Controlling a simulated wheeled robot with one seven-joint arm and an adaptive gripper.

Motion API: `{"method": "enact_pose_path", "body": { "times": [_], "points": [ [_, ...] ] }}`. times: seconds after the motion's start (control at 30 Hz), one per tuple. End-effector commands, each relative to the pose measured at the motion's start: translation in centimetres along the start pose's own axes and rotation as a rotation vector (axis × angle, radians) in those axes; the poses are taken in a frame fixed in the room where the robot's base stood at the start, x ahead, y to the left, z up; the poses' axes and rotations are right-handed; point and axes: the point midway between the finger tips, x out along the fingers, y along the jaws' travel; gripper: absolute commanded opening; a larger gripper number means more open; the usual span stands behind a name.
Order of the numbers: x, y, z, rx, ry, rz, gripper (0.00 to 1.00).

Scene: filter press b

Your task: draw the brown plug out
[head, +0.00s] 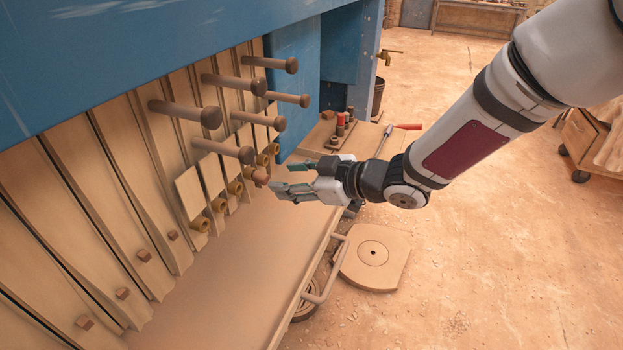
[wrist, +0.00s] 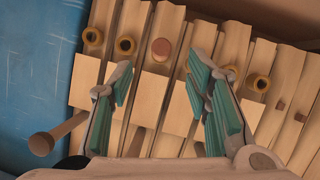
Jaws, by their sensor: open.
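The brown plug (head: 261,177) sticks out of the row of pale plates, in line with brass-coloured rings, just beyond my fingertips. In the wrist view it shows as a round brown end (wrist: 161,49) just past the tips and between their lines. My gripper (head: 281,179) is open, with its two fingers on either side of the plug's line and nothing between them. It also shows in the wrist view (wrist: 158,66). The fingers look apart from the plug. The plug's inner end is hidden in the plate.
Several brown knobbed rods (head: 232,151) jut out above the plug. Brass rings (head: 235,187) sit on both sides of it. A blue beam (head: 150,45) overhangs. A bench (head: 350,142) with a red-handled tool is behind my gripper. The tray (head: 240,265) below is clear.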

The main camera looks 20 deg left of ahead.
Motion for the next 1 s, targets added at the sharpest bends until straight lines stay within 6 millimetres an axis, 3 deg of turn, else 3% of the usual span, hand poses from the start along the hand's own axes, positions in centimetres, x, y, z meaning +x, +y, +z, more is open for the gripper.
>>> {"method": "enact_pose_path", "body": {
  "times": [0.2,0.4,0.83,1.0],
  "points": [
    [3.9,-0.1,0.0,0.0,0.0,-0.003,0.44],
    [6.0,0.0,0.1,0.001,-0.001,0.0,0.44],
    [6.8,0.0,0.0,0.001,-0.002,0.0,0.44],
    [6.8,0.0,0.0,0.001,-0.002,0.001,0.06]
  ]
}}
